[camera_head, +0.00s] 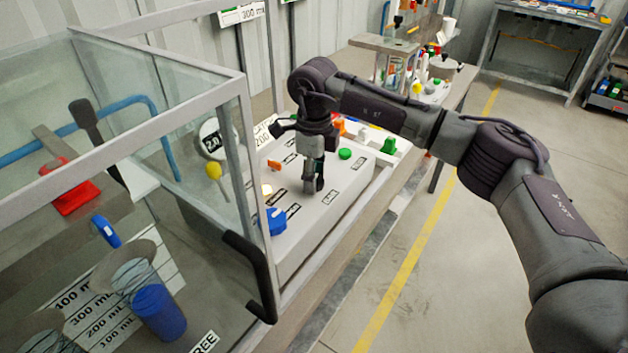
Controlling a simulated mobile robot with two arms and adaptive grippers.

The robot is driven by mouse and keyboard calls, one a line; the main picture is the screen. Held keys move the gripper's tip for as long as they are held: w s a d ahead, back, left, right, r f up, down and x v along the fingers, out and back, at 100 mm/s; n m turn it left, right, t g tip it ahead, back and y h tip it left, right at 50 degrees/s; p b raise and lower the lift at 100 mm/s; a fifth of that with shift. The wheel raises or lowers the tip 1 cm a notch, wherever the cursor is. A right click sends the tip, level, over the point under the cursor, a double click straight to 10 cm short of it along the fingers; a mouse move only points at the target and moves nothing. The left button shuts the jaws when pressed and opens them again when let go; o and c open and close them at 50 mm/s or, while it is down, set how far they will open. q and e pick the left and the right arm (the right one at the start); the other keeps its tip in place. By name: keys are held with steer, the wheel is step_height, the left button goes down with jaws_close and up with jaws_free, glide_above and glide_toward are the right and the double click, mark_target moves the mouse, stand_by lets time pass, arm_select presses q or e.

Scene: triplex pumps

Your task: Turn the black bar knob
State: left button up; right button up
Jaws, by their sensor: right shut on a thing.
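My right gripper (313,187) reaches in from the right and points down onto the top of the white control panel (327,212). Its fingers are shut on the black bar knob, low at the panel surface. The fingers cover most or all of the knob, so its angle cannot be told. My left gripper is not in view.
A blue knob (272,221), a green button (345,154) and an orange knob (274,164) are on the panel around the gripper. A glass-walled case (237,90) with a black handle (250,277) stands close on the left. Open floor (480,270) lies to the right.

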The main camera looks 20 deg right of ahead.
steer(key=n+b, duration=0.1)
steer(key=n, duration=0.2)
steer(key=shift+n, duration=0.4)
steer(key=n+b, duration=0.1)
steer(key=n, duration=0.2)
steer(key=shift+n, duration=0.3)
steer(key=n, duration=0.3)
steer(key=shift+n+b, duration=0.3)
steer(key=shift+n, duration=1.8)
steer(key=o, duration=1.1)
steer(key=shift+o, duration=0.2)
